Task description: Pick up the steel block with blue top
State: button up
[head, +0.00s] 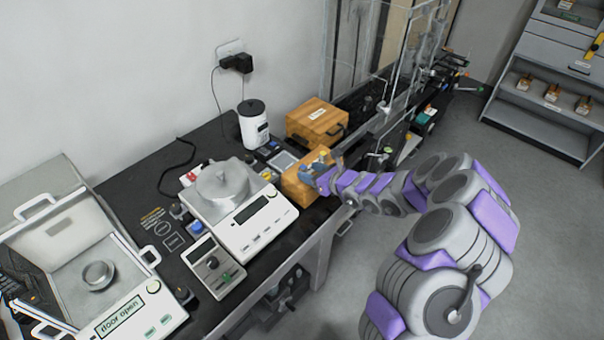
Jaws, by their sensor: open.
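A small block with a blue top (197,229) stands on the dark bench, just left of the white balance (243,217). It is small in the picture, and I cannot make out its sides. My gripper (314,165) is at the far right of the balance, over the near wooden box (298,190). It is open, and I see nothing held in it. It is well apart from the blue-topped block. The fingertips are small and partly blend with the box and the items there.
A control box (212,267) is in front of the blue-topped block. An open-lidded instrument (137,313) is at left. A white canister (253,125) and another wooden box (316,122) stand behind. Clear panels (405,60) rise beyond my arm. The floor at right is open.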

aim_at(302, 170)
jog(key=shift+w+d+f, duration=0.2)
jog(key=shift+w+d, duration=0.25)
jog(key=shift+w, duration=0.1)
jog(key=a, duration=0.2)
jog(key=shift+a, duration=0.35)
jog(key=shift+a+f, duration=0.1)
jog(key=shift+a, duration=0.4)
jog(key=c, duration=0.3)
jog(key=d, duration=0.2)
jog(key=shift+d, duration=0.3)
jog(key=c, duration=0.6)
jog(key=shift+a, duration=0.1)
grip_shut()
